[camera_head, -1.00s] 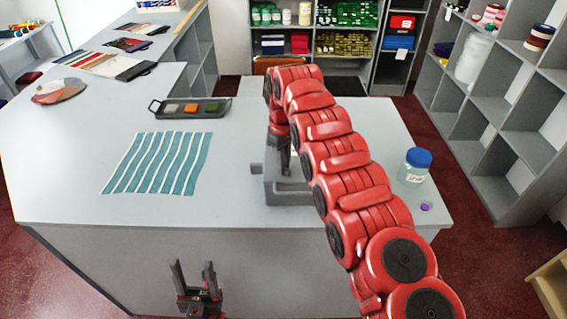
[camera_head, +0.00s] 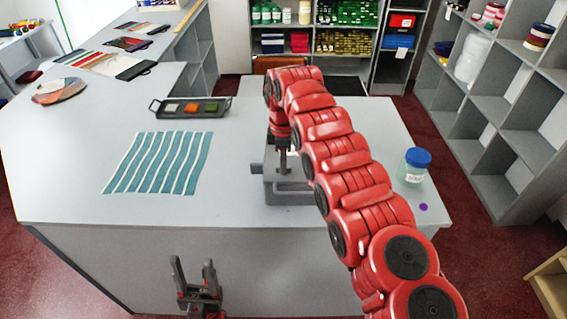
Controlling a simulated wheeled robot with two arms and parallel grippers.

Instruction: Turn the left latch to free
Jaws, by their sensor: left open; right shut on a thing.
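A grey fixture (camera_head: 288,197) stands on the counter, partly hidden behind my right arm. A small grey block (camera_head: 256,168) sticks out at its left side. My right gripper (camera_head: 283,168) points straight down at the fixture's left part and is shut on what appears to be the left latch. The latch is mostly hidden by the fingers, so its angle cannot be told. My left gripper (camera_head: 194,272) is open and empty, fingers up, in front of the counter's near edge.
A striped teal cloth (camera_head: 160,163) lies left of the fixture, with a dark tray of colour samples (camera_head: 190,108) behind it. A blue-lidded jar (camera_head: 414,166) and a purple dot (camera_head: 423,207) are at the right. The front left counter (camera_head: 75,195) is clear.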

